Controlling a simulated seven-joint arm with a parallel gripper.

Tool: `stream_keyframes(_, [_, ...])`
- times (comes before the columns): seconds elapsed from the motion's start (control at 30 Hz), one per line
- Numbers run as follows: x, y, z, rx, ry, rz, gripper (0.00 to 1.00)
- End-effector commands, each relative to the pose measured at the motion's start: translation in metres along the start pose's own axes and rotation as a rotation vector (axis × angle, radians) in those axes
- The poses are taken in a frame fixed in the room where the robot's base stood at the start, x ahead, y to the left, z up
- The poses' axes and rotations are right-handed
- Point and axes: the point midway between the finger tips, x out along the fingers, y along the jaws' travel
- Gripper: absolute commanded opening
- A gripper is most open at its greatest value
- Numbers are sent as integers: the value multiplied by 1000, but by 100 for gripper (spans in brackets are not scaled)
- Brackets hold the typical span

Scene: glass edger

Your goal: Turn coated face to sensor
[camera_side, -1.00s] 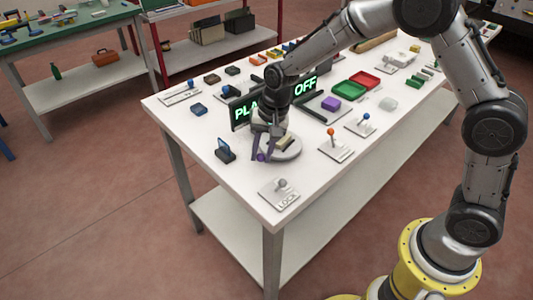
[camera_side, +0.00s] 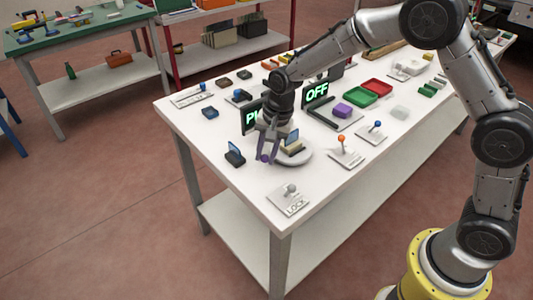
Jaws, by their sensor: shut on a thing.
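A round grey turntable (camera_side: 302,157) lies near the front left of the white table. A beige block (camera_side: 291,147) on it holds a small upright bluish glass pane (camera_side: 292,135). My gripper (camera_side: 266,155) points down at the turntable's left edge. Its fingers are shut on a small purple knob (camera_side: 264,158), which is mostly covered. The pane stands just right of the fingers. I cannot tell which face of the pane is coated. A dark holder (camera_side: 235,158) with a blue panel stands left of my gripper. I cannot tell if it is the sensor.
A screen (camera_side: 250,117) reading "PL" is partly covered by my wrist; another screen (camera_side: 317,92) reads "OFF". A LOCK lever plate (camera_side: 288,199) lies in front. Orange (camera_side: 343,151) and blue (camera_side: 373,133) levers stand to the right. A purple block (camera_side: 343,110) lies behind them.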

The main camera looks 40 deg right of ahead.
Motion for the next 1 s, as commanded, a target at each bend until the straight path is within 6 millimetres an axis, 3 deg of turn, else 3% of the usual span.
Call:
stream_keyframes(0.17, [-3, -2, -2, -2, 5, -8, 0])
stream_keyframes(0.2, [-3, -2, -2, -3, 5, -9, 31])
stream_keyframes(0.37, [-2, -2, -1, -2, 3, -6, 59])
stream_keyframes(0.77, [-7, -1, -1, -1, 2, -4, 59])
stream_keyframes(1.0, [-50, -2, -1, -1, 3, -8, 59])
